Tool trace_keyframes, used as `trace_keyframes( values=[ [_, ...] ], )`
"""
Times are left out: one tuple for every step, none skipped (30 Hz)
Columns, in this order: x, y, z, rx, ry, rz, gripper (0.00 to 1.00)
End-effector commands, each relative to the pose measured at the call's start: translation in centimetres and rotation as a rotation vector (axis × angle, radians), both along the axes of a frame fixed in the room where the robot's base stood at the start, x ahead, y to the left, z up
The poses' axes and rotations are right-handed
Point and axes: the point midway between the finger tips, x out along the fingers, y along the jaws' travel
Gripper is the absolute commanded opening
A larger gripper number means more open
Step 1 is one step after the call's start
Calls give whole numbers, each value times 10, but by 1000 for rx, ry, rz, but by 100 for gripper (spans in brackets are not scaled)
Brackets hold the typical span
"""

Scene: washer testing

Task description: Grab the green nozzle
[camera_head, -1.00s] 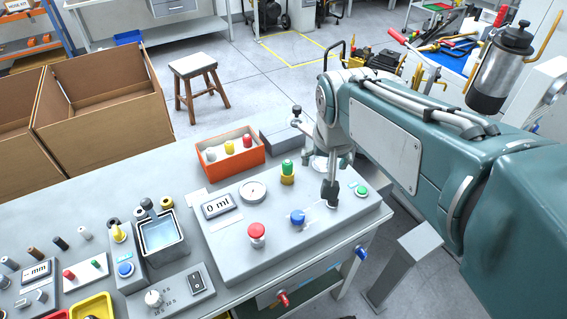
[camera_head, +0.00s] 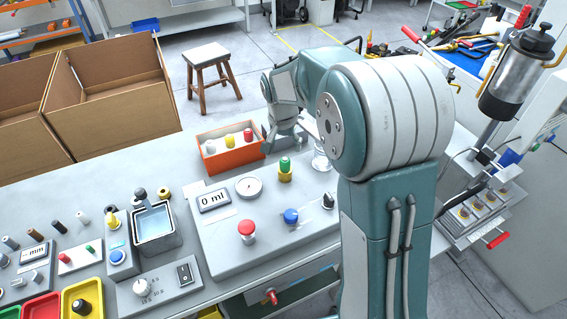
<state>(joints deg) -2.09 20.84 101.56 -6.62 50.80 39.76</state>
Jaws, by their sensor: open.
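The green nozzle (camera_head: 285,164) stands upright on a yellow base (camera_head: 285,177) at the back of the grey test console (camera_head: 225,250). My gripper (camera_head: 280,142) is open and points down behind the green nozzle, close to the right end of the orange box (camera_head: 232,161). It looks empty and apart from the nozzle; the exact gap is hard to tell. The orange box holds a white, a yellow and a red nozzle (camera_head: 248,135).
A red button (camera_head: 246,230), a blue button (camera_head: 291,216), a round gauge (camera_head: 249,187) and a display (camera_head: 214,199) sit on the console. A square water container (camera_head: 155,232) stands to its left. My arm hides the console's right end. Cardboard boxes (camera_head: 115,90) stand behind the table.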

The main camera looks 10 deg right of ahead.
Motion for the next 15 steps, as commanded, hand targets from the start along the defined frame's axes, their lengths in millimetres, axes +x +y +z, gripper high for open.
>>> trace_keyframes(
  values=[
    [0, -2, -10, 1, 4, 0, 84],
    [1, -3, -15, 1, 5, 0, 84],
    [2, -4, -20, 1, 4, 0, 84],
    [2, -4, -24, 2, 2, 0, 84],
    [3, -5, -27, 2, 2, 0, 84],
    [3, -5, -30, 2, 2, 0, 84],
    [3, -6, -31, 3, 1, 0, 84],
    [4, -6, -33, 3, 1, 0, 84],
    [4, -6, -36, 3, 1, 0, 84],
    [4, -5, -39, 3, 1, 0, 84],
    [4, -5, -44, 3, 3, 0, 84],
    [5, -3, -50, 2, 3, 1, 84],
    [5, -2, -56, 2, 5, 1, 84],
    [5, -1, -60, 2, 5, 2, 84],
    [6, 1, -67, 1, 4, 3, 84]
  ],
)
